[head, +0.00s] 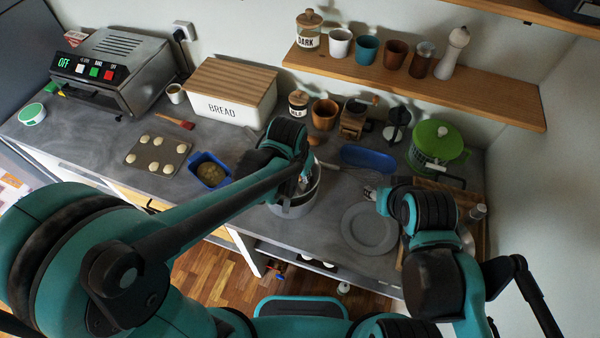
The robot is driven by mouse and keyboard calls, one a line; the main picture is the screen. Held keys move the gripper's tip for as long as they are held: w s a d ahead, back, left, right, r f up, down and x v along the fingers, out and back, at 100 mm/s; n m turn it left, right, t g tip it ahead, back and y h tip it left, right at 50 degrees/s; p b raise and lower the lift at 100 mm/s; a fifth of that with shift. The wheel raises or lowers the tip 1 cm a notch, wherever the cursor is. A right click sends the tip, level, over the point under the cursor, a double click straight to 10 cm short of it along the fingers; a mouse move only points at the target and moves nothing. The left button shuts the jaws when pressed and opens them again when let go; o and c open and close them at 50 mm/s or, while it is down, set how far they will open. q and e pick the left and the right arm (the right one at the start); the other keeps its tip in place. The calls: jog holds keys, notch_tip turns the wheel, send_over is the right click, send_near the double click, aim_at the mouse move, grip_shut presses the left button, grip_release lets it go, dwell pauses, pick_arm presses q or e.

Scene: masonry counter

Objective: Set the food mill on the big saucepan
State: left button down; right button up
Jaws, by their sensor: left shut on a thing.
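A grey metal round vessel (297,208), seemingly the big saucepan, stands near the counter's front edge. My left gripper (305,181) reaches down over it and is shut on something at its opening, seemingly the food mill. The gripper and forearm hide most of the held thing, so I cannot tell whether it rests on the rim or hangs just above it. My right gripper (371,193) is above the counter, just over the far edge of a grey plate. Its fingers are too small and dark to read.
The grey plate (368,229) lies to the right of the saucepan.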

pick_arm(q)
jog(key=c, duration=1.3)
grip_release()
jog(key=v, duration=1.2)
jog(key=shift+a, duration=0.1)
jog(key=s+a+f+n+t+b, duration=0.2)
jog(key=s+a+f+b, duration=0.1)
jog(key=a+f+b, duration=0.4)
jog(key=s+a+f+n+t+y+b, duration=0.1)
jog(key=s+a+f+n+t+b, duration=0.1)
jog(key=a+f+b, duration=0.6)
notch_tip(320, 180, down, 4)
jog(key=shift+s+f+n+b, duration=0.1)
jog(key=shift+s+n+b, duration=0.7)
jog(key=shift+s+b, duration=0.25)
